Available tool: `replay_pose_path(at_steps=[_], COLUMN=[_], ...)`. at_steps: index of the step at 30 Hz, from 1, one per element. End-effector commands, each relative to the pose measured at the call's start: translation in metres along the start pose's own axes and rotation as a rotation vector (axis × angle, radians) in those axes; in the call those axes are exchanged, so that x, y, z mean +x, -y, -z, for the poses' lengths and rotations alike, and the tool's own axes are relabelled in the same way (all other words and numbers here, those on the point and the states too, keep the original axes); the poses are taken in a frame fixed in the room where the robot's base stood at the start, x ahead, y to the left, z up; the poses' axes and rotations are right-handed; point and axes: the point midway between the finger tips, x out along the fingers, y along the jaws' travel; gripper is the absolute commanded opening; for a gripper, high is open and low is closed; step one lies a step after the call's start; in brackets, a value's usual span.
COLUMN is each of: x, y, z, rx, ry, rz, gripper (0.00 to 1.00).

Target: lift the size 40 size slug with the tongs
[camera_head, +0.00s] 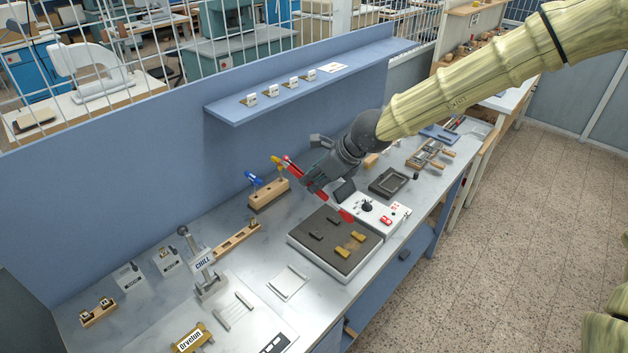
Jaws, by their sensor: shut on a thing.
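My gripper (318,182) is shut on the red tongs, above the back edge of the hot plate. The red of the tongs (291,162) shows at the upper left of the gripper and again at its lower right, near the plate's back right corner. The grip is partly hidden by my gripper. On the dark top of the hot plate (324,254) lie two dark slugs (335,222) and two brass-coloured slugs (358,237). Their size marks are too small to read, so I cannot tell which is size 40. No slug is visibly held in the tongs.
A white control box (393,213) stands right of the plate. A wooden block with blue and yellow handled tools (268,194) stands behind. A stand marked CHILL (207,272) is at left. A wall shelf (305,84) overhangs the bench. A bare patch (240,262) lies left of the plate.

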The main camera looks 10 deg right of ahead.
Motion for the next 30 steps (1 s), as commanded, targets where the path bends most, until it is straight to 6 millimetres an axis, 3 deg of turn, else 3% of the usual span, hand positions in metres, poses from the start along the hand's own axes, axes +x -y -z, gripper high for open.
replay_pose_path(at_steps=[9, 10, 11, 30], x=[-0.0016, -0.0016, -0.0016, -0.0016], y=[0.0001, 0.0001, 0.0001, 0.0001], z=[-0.0012, -0.0012, -0.0013, -0.0015], rx=[-0.001, 0.000, 0.000, -0.001], ry=[0.000, 0.000, 0.000, 0.000], rz=[0.000, 0.000, 0.000, 0.000], gripper=[0.00, 0.17, 0.22, 0.22])
